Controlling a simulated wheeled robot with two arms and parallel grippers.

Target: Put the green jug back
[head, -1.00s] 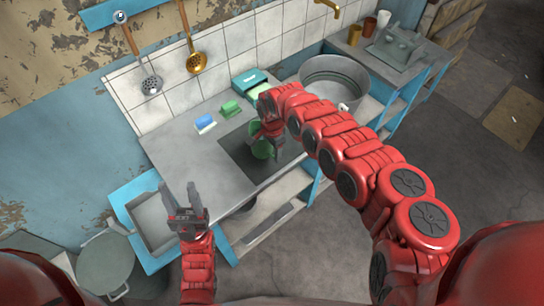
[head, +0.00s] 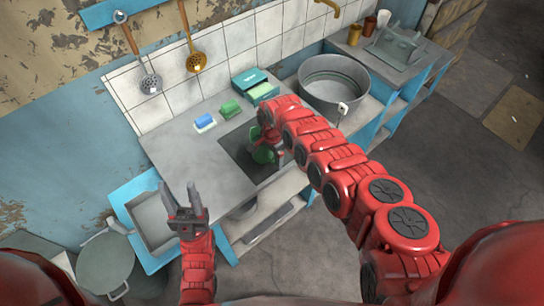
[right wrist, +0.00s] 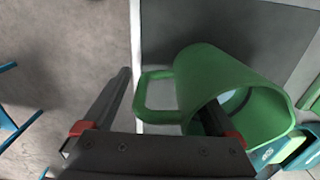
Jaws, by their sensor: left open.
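The green jug (head: 262,155) is on or just over the dark slab of the counter in the head view, partly hidden by my right gripper (head: 268,143). In the right wrist view the jug (right wrist: 215,75) shows its open mouth and its handle. My right gripper (right wrist: 165,110) is open there. One finger is outside, left of the handle, and the other reaches in at the jug's mouth, so the handle lies between them. I cannot tell whether they touch it. My left gripper (head: 187,207) is open and empty at the counter's near left.
A blue-and-white sponge (head: 204,123), a green sponge (head: 230,108) and a teal box (head: 250,79) stand behind the dark slab (head: 237,148). A large metal basin (head: 333,80) is to the right. Ladles hang on the wall. The counter's left part is clear.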

